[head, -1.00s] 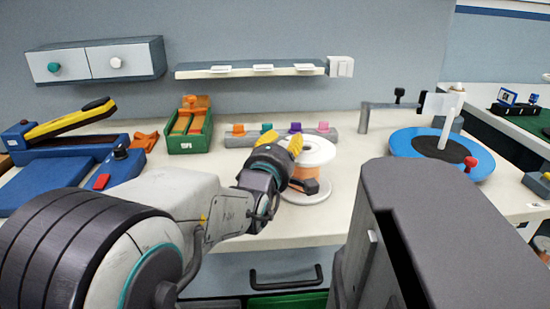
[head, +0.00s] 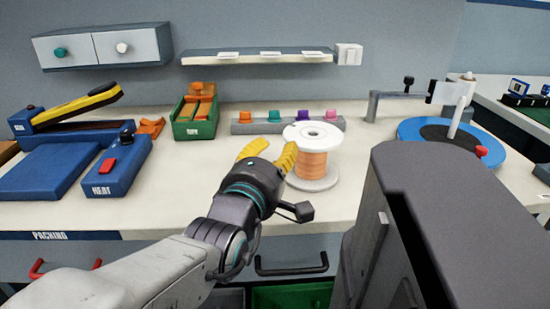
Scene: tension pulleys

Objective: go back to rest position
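My gripper (head: 268,156) shows near the middle of the head view, in front of the workbench's front part. Its two yellow fingers are spread apart with nothing seen between them. A white spool with copper-coloured wire (head: 312,164) stands upright on the bench just right of the fingers. The right finger overlaps the spool's left edge in the picture; I cannot tell whether they touch. My arm reaches up from the lower left.
A blue sealer (head: 70,165) and a green bin (head: 195,120) stand at the left. A grey rack with coloured pegs (head: 255,128) is behind the spool. A blue turntable (head: 410,130) is at the right. A red drawer handle (head: 38,270) shows below the bench.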

